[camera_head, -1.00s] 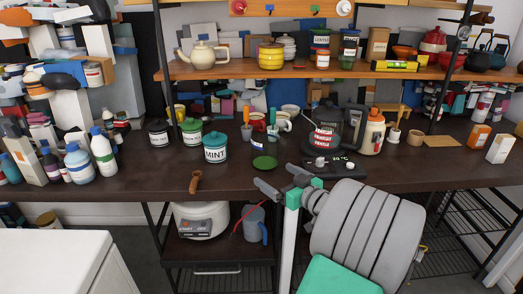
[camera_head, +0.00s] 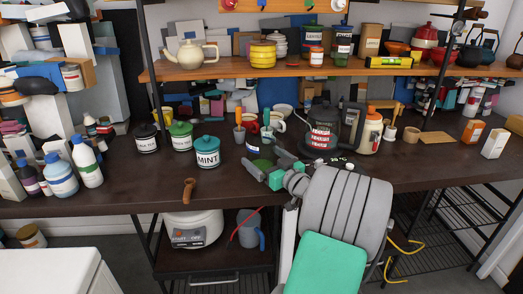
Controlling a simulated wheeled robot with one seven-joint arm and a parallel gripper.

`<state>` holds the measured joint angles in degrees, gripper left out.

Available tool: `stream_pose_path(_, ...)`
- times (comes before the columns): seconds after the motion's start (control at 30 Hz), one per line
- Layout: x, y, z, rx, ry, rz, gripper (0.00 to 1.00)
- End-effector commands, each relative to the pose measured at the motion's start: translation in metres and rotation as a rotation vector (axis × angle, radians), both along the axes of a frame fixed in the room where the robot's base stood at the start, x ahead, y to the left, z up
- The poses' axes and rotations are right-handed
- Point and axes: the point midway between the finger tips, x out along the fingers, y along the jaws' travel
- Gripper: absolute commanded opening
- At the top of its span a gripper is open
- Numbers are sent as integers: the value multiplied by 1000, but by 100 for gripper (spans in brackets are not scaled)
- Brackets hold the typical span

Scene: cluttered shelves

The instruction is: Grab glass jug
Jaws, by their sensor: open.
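A dark see-through glass jug (camera_head: 324,121) stands on the wooden counter, right of centre, with a red and white label showing at its front. A dark handle-like shape (camera_head: 352,122) is at its right side; I cannot tell if it belongs to the jug. My gripper (camera_head: 262,158) is open and empty in front of the jug and to its left, its two grey fingers apart and pointing left and away from me. The gripper and wrist cover part of the counter and the dark device before the jug.
A cream bottle with an orange top (camera_head: 370,132) stands close right of the jug. Mugs (camera_head: 274,121) are to its left, behind my fingers. The teal MINT canister (camera_head: 207,152) stands further left. A shelf (camera_head: 240,69) runs above. Front-left counter is mostly clear, except a brown pipe-like object (camera_head: 189,187).

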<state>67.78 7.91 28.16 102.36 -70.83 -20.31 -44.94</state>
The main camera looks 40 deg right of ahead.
Motion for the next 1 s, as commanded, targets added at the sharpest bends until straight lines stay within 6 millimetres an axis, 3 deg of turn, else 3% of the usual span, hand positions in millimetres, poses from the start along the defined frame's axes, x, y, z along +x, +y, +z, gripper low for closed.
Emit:
stream_pose_path(0.23, 2, -1, 0, 0, 0, -2, 99)
stream_pose_path(1.0, 1, -2, 0, 0, 0, -3, 36)
